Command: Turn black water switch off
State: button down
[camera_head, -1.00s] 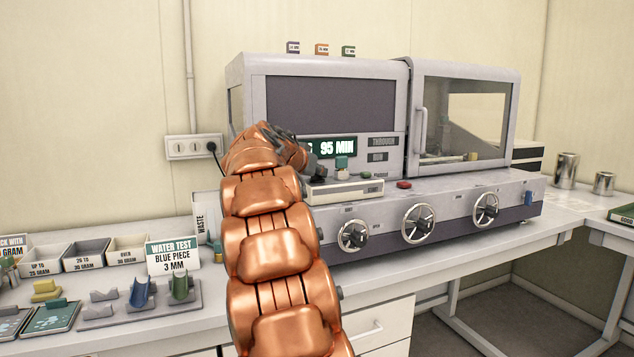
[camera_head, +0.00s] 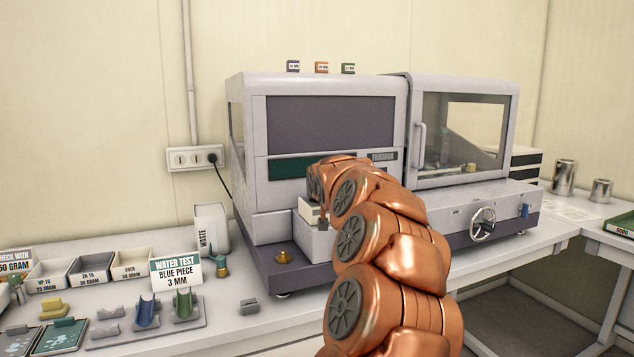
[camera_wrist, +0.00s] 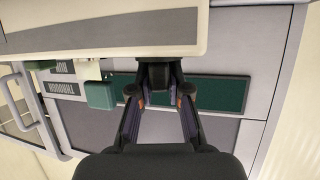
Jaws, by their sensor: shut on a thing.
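The black water switch (camera_wrist: 158,76) is a small dark block at the front of the machine, seen in the wrist view below a pale ledge. My gripper (camera_wrist: 158,88) has its two fingers closing in on this block from both sides, and it is shut on it. The fingertips partly hide the switch. In the head view my arm covers the switch and most of the gripper. A green switch (camera_wrist: 100,95) stands beside the gripper to the left in the wrist view, apart from the fingers.
The grey testing machine (camera_head: 250,195) fills the back of the table. Its green display (camera_head: 288,168) shows no text on the visible part. A handwheel (camera_head: 482,223) is on the right front. A water test sign (camera_head: 178,270) and sorting trays (camera_head: 88,268) stand at left.

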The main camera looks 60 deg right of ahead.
jog(key=shift+r+n+t+y+p, duration=0.2)
jog(key=shift+n+t+y+p, duration=0.7)
jog(key=shift+p, duration=0.95)
jog(key=shift+n+t+y+p, duration=0.3)
jog(key=shift+n+p, duration=0.2)
jog(key=shift+p, duration=0.15)
jog(key=shift+f+p, duration=0.1)
jog(key=shift+p, duration=0.3)
jog(key=c, duration=1.1)
grip_release()
jog(key=shift+w, duration=0.1)
jog(key=shift+s+a, duration=0.2)
jog(key=shift+s, duration=0.3)
jog(key=v, duration=1.1)
jog(key=shift+d, duration=0.1)
